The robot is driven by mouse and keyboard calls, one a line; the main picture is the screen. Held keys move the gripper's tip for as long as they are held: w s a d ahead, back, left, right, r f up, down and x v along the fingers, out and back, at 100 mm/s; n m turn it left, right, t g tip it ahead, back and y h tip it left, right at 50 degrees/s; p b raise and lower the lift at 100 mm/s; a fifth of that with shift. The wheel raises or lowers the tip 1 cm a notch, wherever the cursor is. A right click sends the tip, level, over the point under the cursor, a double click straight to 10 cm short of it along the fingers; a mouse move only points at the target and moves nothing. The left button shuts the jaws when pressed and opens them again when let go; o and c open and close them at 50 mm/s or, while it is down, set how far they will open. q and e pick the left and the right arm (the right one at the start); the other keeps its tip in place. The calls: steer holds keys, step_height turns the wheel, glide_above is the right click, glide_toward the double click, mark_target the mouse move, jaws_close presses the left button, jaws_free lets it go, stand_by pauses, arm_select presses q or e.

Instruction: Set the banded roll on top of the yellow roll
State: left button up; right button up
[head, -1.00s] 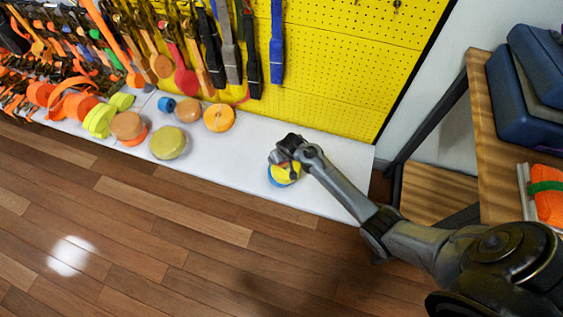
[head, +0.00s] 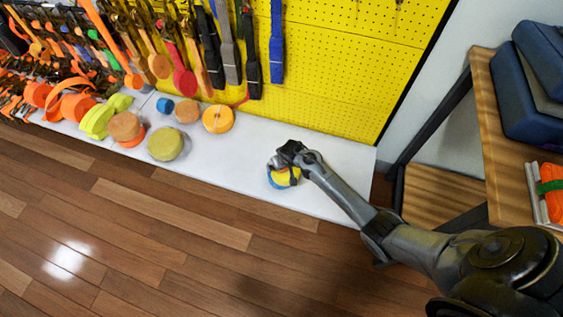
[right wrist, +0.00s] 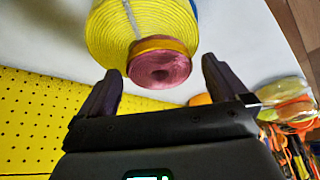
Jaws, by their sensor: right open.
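In the right wrist view a small pink roll with an orange-yellow band (right wrist: 160,68) lies against the face of a larger yellow roll (right wrist: 105,35). The yellow roll has a pale grey stripe, and blue shows at its edge. In the head view the yellow roll (head: 291,178) is on the white shelf, partly covered by my right gripper (head: 282,162). The pink roll cannot be made out there. In the right wrist view my right gripper (right wrist: 160,75) is open, with a finger on either side of the pink roll and gaps between. My left gripper is not in view.
Several rolls stand left on the white shelf (head: 245,165), including an olive-yellow roll (head: 166,144) and an orange roll (head: 218,118). Straps hang on the yellow pegboard (head: 330,70) behind. A wooden rack (head: 500,130) stands right. The shelf between the rolls and my gripper is clear.

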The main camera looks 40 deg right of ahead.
steer(key=shift+r, duration=0.1)
steer(key=p+v, duration=0.7)
steer(key=v, duration=0.4)
steer(key=s+a+r+n, duration=0.1)
steer(key=s+a+r, duration=0.3)
steer(key=s, duration=0.4)
steer(key=s+a+r+n+y, duration=0.1)
steer(key=s+a+r, duration=0.3)
steer(key=s, duration=0.4)
steer(key=s+a+r+n, duration=0.2)
steer(key=s+a+r, duration=0.2)
steer(key=s+r, duration=0.2)
steer(key=s, duration=0.2)
steer(key=shift+s+a+n+g, duration=0.3)
steer(key=shift+s+n+g, duration=0.1)
step_height(320, 180, up, 51)
steer(key=p, duration=5.1)
steer(key=shift+r+p, duration=0.2)
steer(key=shift+p, duration=0.1)
